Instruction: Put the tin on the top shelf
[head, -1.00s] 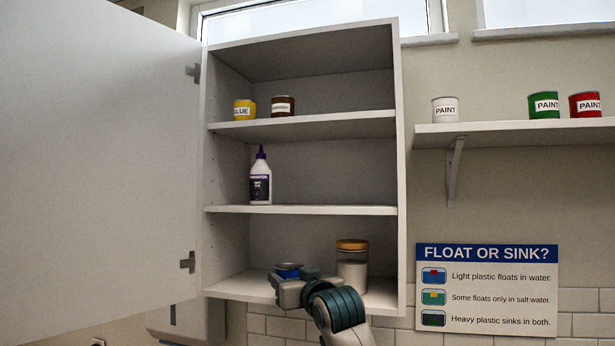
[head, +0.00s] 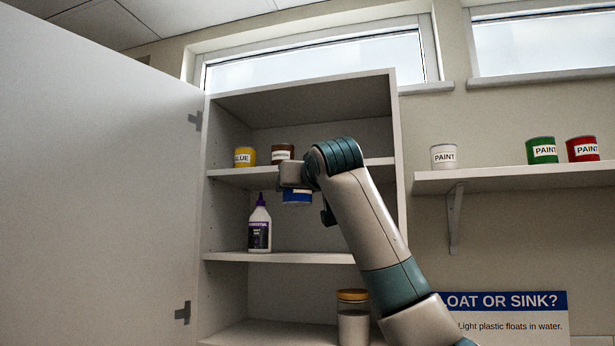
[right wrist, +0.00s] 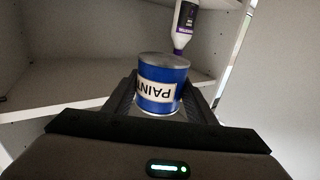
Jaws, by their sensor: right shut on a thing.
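The blue paint tin (head: 297,197) is held by my right gripper (head: 300,188), in front of the cabinet just below the level of its upper shelf (head: 345,170). In the right wrist view the tin (right wrist: 163,84) sits between the two fingers of the gripper (right wrist: 160,105), which are shut on it. Its PAINT label appears upside down there. My right arm hides part of the cabinet's right side. My left gripper is not in view.
On the upper shelf stand a yellow tin (head: 245,157) and a brown tin (head: 283,152). A purple-capped bottle (head: 260,226) stands on the middle shelf, a jar (head: 353,320) on the bottom. The open door (head: 95,190) is at left. Several paint tins stand on the wall shelf (head: 520,180).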

